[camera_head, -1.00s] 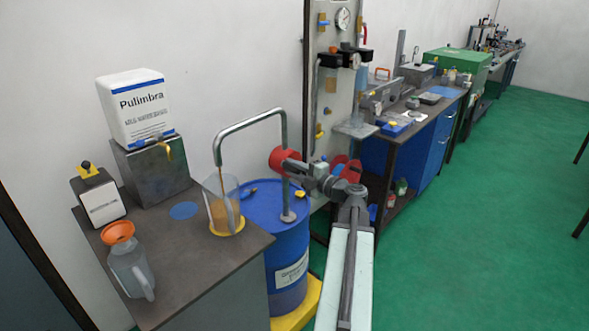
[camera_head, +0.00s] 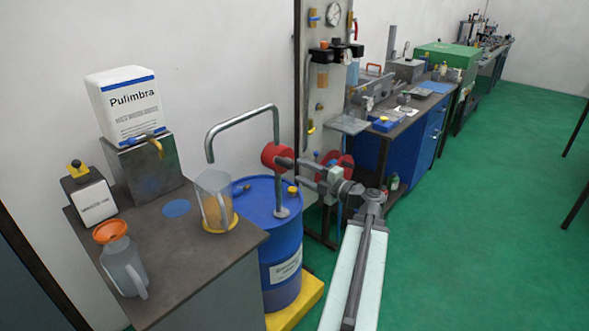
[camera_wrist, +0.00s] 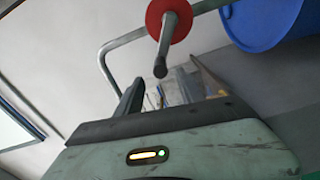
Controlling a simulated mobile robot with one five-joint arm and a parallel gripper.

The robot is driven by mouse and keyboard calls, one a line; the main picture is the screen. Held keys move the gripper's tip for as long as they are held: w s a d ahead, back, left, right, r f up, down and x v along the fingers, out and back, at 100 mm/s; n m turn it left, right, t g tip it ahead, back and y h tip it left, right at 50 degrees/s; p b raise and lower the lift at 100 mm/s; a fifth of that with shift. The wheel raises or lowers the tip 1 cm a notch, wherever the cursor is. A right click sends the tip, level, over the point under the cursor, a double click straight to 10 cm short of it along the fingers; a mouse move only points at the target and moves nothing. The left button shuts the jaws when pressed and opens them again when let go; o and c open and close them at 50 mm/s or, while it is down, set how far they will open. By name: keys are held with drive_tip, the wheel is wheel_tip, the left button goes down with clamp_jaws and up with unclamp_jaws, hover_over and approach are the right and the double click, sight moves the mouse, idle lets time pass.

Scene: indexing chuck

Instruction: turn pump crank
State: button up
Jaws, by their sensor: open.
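The pump stands on a blue drum (camera_head: 272,235), with a grey bent pipe (camera_head: 240,119) and a red round hub (camera_head: 274,156). In the wrist view the red hub (camera_wrist: 168,20) is at the top, and the dark grey crank handle (camera_wrist: 163,48) points down from it. My gripper (camera_head: 308,167) is just right of the hub in the head view. In the wrist view my gripper (camera_wrist: 160,78) is open, and the handle's end shows near the gap between the fingers; contact cannot be told. A clear jug (camera_head: 214,203) with amber liquid stands below the pipe's mouth.
A dark bench (camera_head: 185,265) holds an orange funnel on a container (camera_head: 118,260) and a white Pulimbra canister (camera_head: 125,107). The drum stands on a yellow base (camera_head: 300,305). A gauge panel (camera_head: 315,110) and workbench stand behind. Green floor is clear at right.

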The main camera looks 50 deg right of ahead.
drive_tip(key=shift+s, duration=0.1)
drive_tip(key=shift+c, duration=0.4)
drive_tip(key=c, duration=0.5)
drive_tip(key=shift+m, duration=0.7)
clamp_jaws()
drive_tip(key=shift+a+f+m, duration=0.15)
drive_tip(key=shift+a+m, duration=0.1)
drive_tip(key=shift+m, duration=0.95)
wheel_tip(320, 180, up, 2)
drive_tip(key=s+d+r+m+g+y+p, duration=0.15)
drive_tip(key=m+p, duration=0.45)
drive_tip(key=m, duration=0.8)
wheel_tip(320, 180, up, 3)
drive_tip(key=m+g+p, duration=0.1)
drive_tip(key=m+p, duration=0.2)
drive_tip(key=p, duration=0.2)
hover_over(289, 164)
drive_tip(key=d, duration=0.4)
drive_tip(key=a+f+b, duration=0.1)
drive_tip(key=s+a+f+b, duration=0.1)
drive_tip(key=f+b, duration=0.1)
drive_tip(key=shift+f, duration=0.15)
